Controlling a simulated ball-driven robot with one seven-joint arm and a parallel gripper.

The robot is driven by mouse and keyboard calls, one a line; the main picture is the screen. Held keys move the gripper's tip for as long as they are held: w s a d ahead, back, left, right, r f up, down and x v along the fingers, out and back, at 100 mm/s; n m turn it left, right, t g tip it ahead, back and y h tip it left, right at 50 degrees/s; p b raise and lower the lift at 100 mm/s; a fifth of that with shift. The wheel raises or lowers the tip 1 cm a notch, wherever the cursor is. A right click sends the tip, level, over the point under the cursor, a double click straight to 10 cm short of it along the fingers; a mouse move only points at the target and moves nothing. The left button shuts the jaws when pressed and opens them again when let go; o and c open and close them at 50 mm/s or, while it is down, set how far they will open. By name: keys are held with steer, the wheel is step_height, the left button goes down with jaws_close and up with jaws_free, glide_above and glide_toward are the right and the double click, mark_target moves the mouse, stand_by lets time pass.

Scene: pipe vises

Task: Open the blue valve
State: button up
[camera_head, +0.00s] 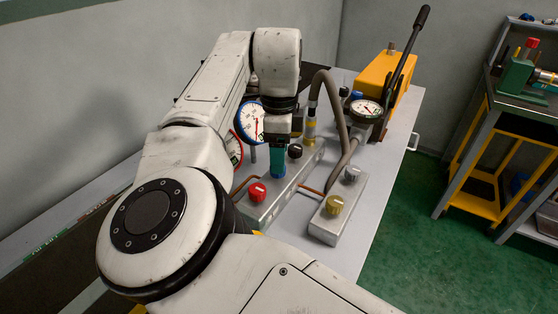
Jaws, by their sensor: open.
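A teal-blue upright shape (278,164), which looks like the blue valve, stands on the grey metal block (282,196), between the red knob (257,192) and the black knob (295,151). My gripper (278,141) points down directly over it, and its dark body meets the top of the shape in this view. The jaws are open. My fingers are hard to tell apart from the blue shape, and I cannot tell whether they touch it or how far the valve is turned.
Behind my gripper are a blue-rimmed gauge (250,122) and a red-rimmed gauge (235,150). A grey hose (335,98) arches behind. A yellow pump (384,77) with a gauge (367,110) sits at the back.

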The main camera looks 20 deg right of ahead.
steer(key=shift+f, duration=1.45)
steer(key=c, duration=1)
